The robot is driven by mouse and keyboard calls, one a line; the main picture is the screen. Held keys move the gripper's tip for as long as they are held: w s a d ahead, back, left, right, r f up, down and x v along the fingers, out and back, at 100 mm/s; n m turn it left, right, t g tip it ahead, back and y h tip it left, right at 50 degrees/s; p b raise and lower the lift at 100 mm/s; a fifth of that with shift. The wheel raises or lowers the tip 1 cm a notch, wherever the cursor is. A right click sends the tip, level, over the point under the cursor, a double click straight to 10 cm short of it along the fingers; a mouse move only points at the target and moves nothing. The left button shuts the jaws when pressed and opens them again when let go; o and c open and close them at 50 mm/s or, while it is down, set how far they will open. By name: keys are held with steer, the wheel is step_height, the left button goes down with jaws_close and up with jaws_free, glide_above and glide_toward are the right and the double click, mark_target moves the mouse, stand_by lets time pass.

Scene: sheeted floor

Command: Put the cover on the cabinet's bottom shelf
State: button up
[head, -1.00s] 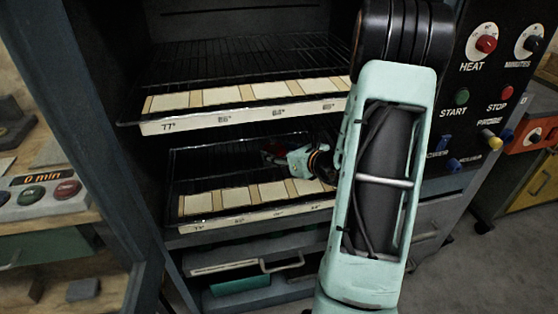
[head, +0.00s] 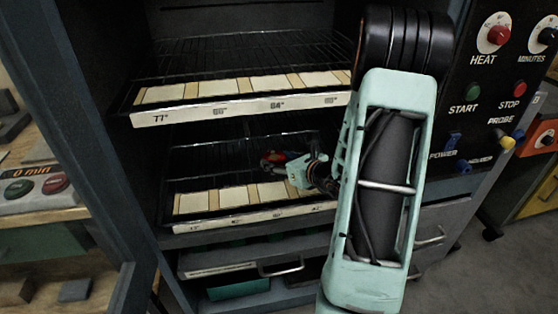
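The cabinet stands open, with an upper wire shelf (head: 230,62) and a bottom wire shelf (head: 205,160), each with pale cards along its labelled front edge. My gripper (head: 266,160) reaches in from the right, just above the bottom shelf and below the upper one. A small red and dark patch shows at its tip; I cannot tell whether it is finger or held object. Finger opening is too small and dark to tell. I cannot make out a separate cover; part of the bottom shelf's right side is hidden by my arm.
A control panel (head: 500,85) with knobs and buttons is right of the opening. A drawer (head: 240,262) with a handle sits below the shelves. The cabinet's left frame (head: 85,130) edges the opening. A bench with a timer (head: 35,185) is at left.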

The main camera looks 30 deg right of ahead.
steer(key=o, duration=0.3)
steer(key=shift+s+r, duration=0.2)
steer(key=p+v, duration=0.3)
steer(key=v, duration=0.7)
steer(key=shift+s+d+r, duration=0.1)
steer(key=shift+s+r, duration=0.1)
steer(key=shift+s, duration=0.1)
steer(key=shift+s+r, duration=0.1)
steer(key=shift+s, duration=0.35)
